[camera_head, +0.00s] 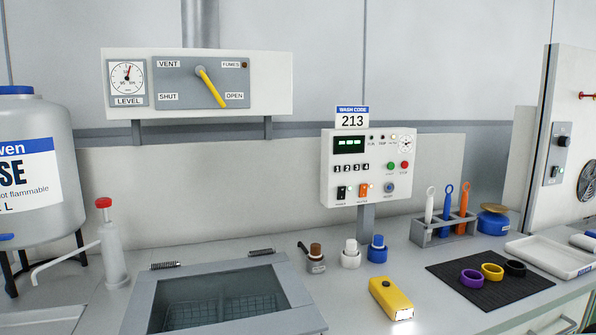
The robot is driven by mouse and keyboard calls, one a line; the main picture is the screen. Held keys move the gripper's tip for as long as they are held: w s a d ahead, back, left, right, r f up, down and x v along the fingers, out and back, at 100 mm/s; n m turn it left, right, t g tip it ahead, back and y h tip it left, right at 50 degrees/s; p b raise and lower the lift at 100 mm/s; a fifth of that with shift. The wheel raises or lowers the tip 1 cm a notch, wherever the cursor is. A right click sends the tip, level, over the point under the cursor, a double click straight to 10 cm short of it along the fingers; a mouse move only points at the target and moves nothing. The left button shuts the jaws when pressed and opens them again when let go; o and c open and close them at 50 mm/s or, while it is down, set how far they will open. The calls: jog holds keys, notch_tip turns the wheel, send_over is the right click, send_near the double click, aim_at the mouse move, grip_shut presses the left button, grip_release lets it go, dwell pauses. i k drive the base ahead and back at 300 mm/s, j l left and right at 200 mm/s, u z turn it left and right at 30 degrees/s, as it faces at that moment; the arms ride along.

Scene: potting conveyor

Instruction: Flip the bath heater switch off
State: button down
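A lidded bath with a glass top (225,300) is set in the counter at front. My gripper is not in view.
A yellow handheld device (391,297) and several small capped bottles (350,254) stand in front of the control box. A tool rack (443,233) and a black mat with rings (455,290) are at right. A vent panel (197,84) hangs at upper left.

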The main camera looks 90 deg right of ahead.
aim_at(363, 188)
jog(key=k+z, duration=0.2)
jog(key=z, duration=0.25)
jog(key=k+z, duration=0.2)
jog(key=z, duration=2.1)
jog(key=k+u, duration=0.1)
jog(key=k+j, duration=0.05)
jog(key=k, duration=0.05)
